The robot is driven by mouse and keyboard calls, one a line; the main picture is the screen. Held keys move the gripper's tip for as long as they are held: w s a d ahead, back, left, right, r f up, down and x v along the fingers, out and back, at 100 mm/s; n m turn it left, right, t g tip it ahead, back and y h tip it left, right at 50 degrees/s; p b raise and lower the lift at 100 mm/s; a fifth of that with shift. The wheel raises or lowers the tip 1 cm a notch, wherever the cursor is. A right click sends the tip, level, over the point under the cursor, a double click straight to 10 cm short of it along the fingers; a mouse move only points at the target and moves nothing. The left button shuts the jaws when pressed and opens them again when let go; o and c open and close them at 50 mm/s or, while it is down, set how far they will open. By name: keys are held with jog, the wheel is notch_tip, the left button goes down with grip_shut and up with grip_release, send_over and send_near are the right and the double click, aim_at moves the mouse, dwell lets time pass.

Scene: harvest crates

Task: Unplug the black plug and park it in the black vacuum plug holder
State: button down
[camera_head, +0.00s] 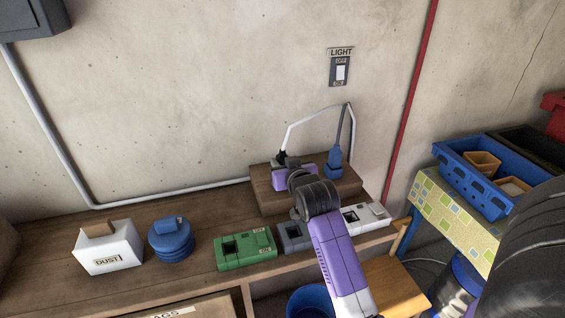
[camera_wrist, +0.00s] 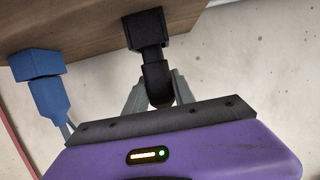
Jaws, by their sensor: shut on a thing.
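The black plug (camera_wrist: 156,82) sits against a black square socket (camera_wrist: 145,28) on the wooden block (camera_head: 258,190), and no gap shows between them. My gripper (camera_wrist: 158,92) has its grey fingers on both sides of the plug and is shut on it. In the head view my gripper (camera_head: 283,164) is at the left part of the block and hides most of the plug (camera_head: 281,155). A dark grey holder (camera_head: 291,238) with a dark opening stands on the bench below, partly covered by my arm.
A blue plug (camera_head: 335,157) is in a blue socket at right on the block. A green holder (camera_head: 245,248) and a white holder (camera_head: 366,216) flank the dark one.

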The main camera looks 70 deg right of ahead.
jog(key=shift+f+b, duration=0.5)
jog(key=shift+f, duration=0.3)
jog(key=c, duration=1)
grip_release()
jog(key=shift+r, duration=0.1)
jog(key=shift+o, duration=0.2)
jog(key=b+v, duration=0.1)
jog(key=v, duration=0.6)
jog(key=shift+s+a, duration=0.3)
jog(key=shift+r, duration=0.15)
